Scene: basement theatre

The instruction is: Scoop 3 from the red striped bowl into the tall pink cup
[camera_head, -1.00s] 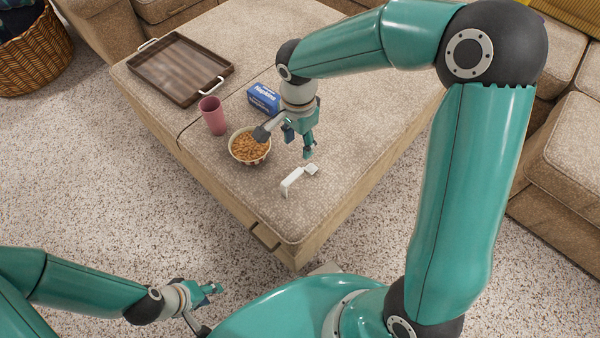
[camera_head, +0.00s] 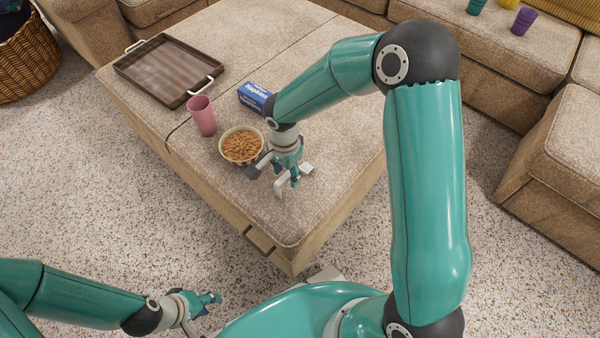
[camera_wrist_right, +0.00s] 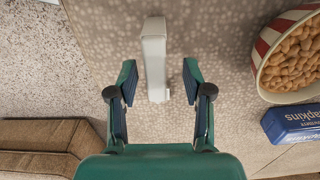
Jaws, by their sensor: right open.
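The red striped bowl (camera_head: 241,147) stands on the beige ottoman, full of small brown pieces; its striped side shows in the right wrist view (camera_wrist_right: 268,50). The tall pink cup (camera_head: 202,115) stands upright behind and left of it. A white scoop (camera_head: 306,169) lies on the ottoman right of the bowl, partly hidden by my right gripper (camera_head: 286,183). In the right wrist view the scoop's white part (camera_wrist_right: 154,60) lies ahead, between the line of my open fingers (camera_wrist_right: 158,85), with nothing gripped. My left gripper (camera_head: 212,303) is low at the front left, away from the ottoman; its finger gap is unclear.
A blue napkins box (camera_head: 254,96) stands behind the bowl. A brown tray (camera_head: 170,70) with white handles lies at the ottoman's far left. The ottoman's front right (camera_head: 300,225) is clear. Several coloured cups stand on the sofa (camera_head: 523,20).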

